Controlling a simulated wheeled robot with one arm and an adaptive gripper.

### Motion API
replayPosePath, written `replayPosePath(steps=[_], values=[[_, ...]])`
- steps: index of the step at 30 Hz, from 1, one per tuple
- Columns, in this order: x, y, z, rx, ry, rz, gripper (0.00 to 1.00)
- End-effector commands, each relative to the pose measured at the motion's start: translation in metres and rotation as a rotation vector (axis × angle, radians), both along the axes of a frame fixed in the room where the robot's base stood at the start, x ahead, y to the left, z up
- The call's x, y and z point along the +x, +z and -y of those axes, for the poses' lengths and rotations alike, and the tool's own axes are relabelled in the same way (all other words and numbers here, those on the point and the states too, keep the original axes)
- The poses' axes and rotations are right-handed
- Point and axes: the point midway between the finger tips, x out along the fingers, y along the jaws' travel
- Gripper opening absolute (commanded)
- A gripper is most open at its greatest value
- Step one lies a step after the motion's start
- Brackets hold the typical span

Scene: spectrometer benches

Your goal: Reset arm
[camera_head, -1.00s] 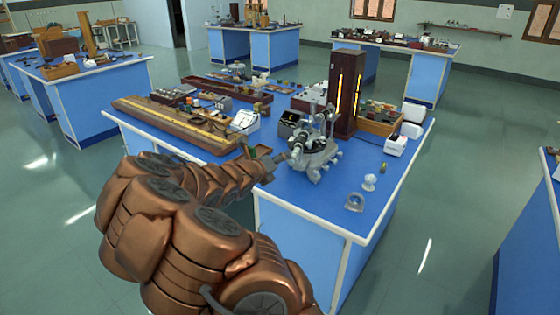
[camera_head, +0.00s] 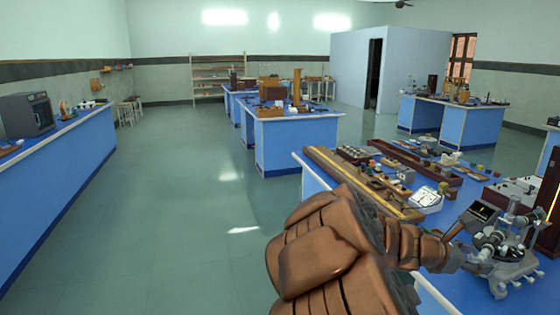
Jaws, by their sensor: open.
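My bronze arm reaches in from the bottom right of the head view. My gripper (camera_head: 461,243) is at its far end, small and dark, over the near blue bench (camera_head: 437,291). It is open, and I see nothing held in it. It is close to the left side of the grey spectrometer (camera_head: 505,258) in this view; I cannot tell whether they touch. My arm hides part of the bench's near side.
A long wooden rail (camera_head: 360,184) and a white meter (camera_head: 425,197) stand behind my arm. A blue counter (camera_head: 65,160) with a dark oven (camera_head: 27,115) runs along the left. More blue benches stand further back. The green floor (camera_head: 180,220) between is clear.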

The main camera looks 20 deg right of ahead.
Motion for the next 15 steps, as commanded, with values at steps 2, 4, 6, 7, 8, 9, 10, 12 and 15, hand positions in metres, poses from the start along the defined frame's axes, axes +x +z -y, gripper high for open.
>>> replayPosePath(steps=[2,4,6,7,8,9,10,12,15], values=[[-0.014,0.000,-0.025,0.040,-0.087,0.177,0.51],[-0.029,-0.006,-0.048,0.086,-0.179,0.320,0.51],[-0.041,-0.016,-0.074,0.144,-0.270,0.456,0.51],[-0.047,-0.021,-0.086,0.169,-0.311,0.506,0.51],[-0.051,-0.026,-0.098,0.199,-0.354,0.555,0.51],[-0.057,-0.033,-0.115,0.239,-0.407,0.618,0.51],[-0.060,-0.039,-0.129,0.271,-0.447,0.662,0.51],[-0.070,-0.052,-0.163,0.348,-0.549,0.747,0.51],[-0.082,-0.069,-0.217,0.471,-0.695,0.835,0.51]])
